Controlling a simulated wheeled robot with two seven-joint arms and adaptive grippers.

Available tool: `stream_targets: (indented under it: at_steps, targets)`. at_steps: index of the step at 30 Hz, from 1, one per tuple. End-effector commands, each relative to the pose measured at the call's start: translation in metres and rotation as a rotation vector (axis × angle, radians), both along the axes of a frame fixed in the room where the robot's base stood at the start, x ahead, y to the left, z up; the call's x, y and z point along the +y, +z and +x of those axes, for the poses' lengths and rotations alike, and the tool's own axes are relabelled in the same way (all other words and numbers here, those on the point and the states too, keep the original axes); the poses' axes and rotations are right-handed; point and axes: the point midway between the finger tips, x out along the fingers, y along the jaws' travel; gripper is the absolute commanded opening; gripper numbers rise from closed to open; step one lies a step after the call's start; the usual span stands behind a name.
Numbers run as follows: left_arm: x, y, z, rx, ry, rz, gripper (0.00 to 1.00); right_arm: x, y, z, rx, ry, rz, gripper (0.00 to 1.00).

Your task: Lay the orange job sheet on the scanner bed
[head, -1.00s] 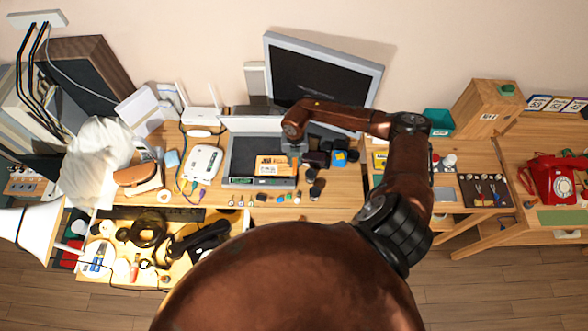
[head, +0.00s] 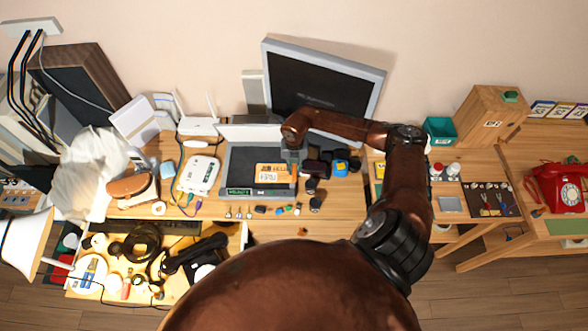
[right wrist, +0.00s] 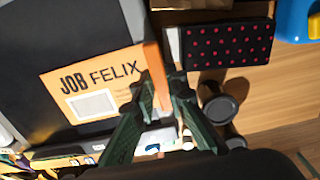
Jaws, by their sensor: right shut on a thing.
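The orange job sheet (head: 270,173), printed "JOB FELIX" with a pale box, lies over the right part of the dark scanner bed (head: 238,162). It also shows in the right wrist view (right wrist: 92,82), where a raised orange edge stands between my fingers. My right gripper (head: 292,160) is shut on that edge at the sheet's right end; its dark green fingers (right wrist: 158,88) show in the right wrist view. I cannot tell whether the whole sheet touches the bed. My left gripper is not in view.
A monitor (head: 322,82) stands behind the scanner. Right of the sheet are a dotted dark box (right wrist: 228,45), a blue item (head: 341,168) and dark round pieces (head: 315,204). Small items lie along the front. A white router (head: 199,174) is at left.

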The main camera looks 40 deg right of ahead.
Motion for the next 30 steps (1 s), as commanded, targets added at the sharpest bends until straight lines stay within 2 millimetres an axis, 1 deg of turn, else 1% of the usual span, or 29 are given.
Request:
stream_targets:
  at_steps: [3,4,12,19,23,26,30]
  targets:
    - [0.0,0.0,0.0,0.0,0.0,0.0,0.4,0.0,0.0,0.0,0.0,0.0,0.0,0.0]
    - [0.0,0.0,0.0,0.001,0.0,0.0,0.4,0.0,0.0,0.0,0.0,0.0,0.0,0.14]
    - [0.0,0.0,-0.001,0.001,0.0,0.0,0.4,0.0,0.0,0.0,0.001,-0.001,-0.001,0.32]
    - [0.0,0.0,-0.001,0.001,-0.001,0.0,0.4,-0.001,0.0,-0.001,0.001,-0.001,-0.002,0.33]
    - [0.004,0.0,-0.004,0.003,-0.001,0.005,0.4,-0.002,0.003,0.0,0.0,-0.001,-0.003,0.33]
    - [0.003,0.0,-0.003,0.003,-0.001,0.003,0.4,-0.002,0.013,0.001,-0.002,-0.001,-0.003,0.33]
    - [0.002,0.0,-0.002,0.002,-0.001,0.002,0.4,-0.002,0.039,0.001,-0.004,0.001,-0.003,0.33]
